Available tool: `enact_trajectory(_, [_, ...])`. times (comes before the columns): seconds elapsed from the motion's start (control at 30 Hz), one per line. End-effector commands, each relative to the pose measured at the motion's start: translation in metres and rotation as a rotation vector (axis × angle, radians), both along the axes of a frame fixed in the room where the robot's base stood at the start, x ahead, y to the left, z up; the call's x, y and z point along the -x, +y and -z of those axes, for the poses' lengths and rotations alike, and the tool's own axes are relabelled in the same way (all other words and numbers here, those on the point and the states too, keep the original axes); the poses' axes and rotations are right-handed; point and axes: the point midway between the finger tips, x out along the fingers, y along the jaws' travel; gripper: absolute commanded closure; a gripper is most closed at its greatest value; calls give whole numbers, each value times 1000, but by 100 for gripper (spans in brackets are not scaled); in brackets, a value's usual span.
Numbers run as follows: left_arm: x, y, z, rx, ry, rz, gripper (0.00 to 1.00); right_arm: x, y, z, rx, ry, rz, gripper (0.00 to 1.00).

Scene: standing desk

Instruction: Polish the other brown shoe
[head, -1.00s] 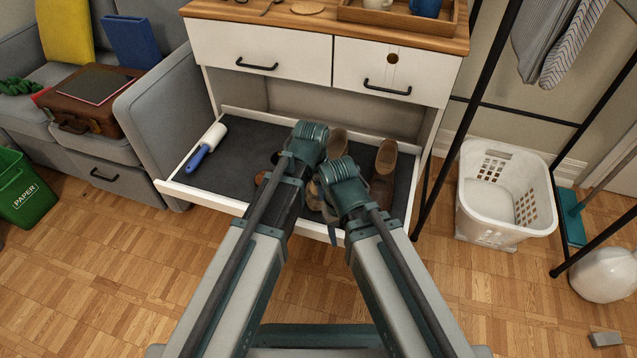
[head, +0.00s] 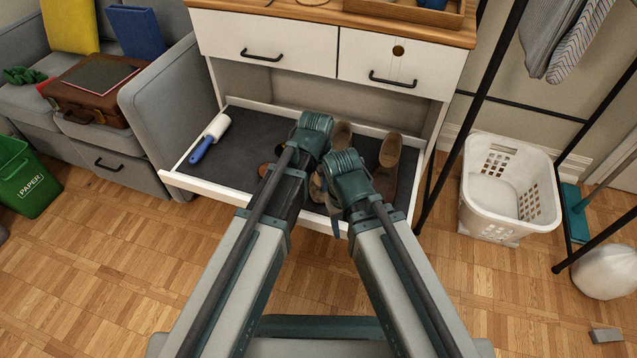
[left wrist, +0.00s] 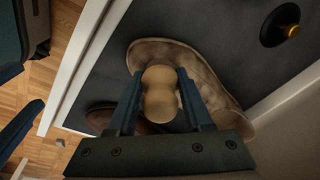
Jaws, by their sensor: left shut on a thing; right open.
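Brown shoes stand in the open bottom drawer: one (head: 389,160) at the right, another (head: 342,136) partly behind my left gripper (head: 314,133). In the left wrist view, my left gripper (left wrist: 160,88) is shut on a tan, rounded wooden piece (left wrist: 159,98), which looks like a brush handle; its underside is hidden. It is over a light brown shoe (left wrist: 208,80); I cannot tell whether they touch. A darker reddish-brown shoe (left wrist: 103,114) lies beside it. My right gripper (head: 350,180) is open, low over the drawer front; its fingertips are mostly hidden.
The drawer (head: 205,181) has a dark lining and white walls. A blue-handled lint roller (head: 210,138) lies at its left. A dark round object with a gold knob (left wrist: 281,24) shows in the left wrist view. A white basket (head: 510,190) and rack stand right.

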Motion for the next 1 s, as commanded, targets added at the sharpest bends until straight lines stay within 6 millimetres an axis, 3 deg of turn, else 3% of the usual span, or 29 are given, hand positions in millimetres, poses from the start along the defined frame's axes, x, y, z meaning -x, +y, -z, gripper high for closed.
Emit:
enact_trajectory(0.13, [-13, -4, -3, 0, 0, 0, 100, 0, 0, -3, 0, 0, 0, 45])
enact_trajectory(0.4, [-12, -4, -3, 0, 0, 0, 100, 0, 0, -3, 0, 0, 0, 45])
enact_trajectory(1.0, [29, 9, 6, 0, 0, 0, 100, 0, 0, 6, 0, 0, 0, 45])
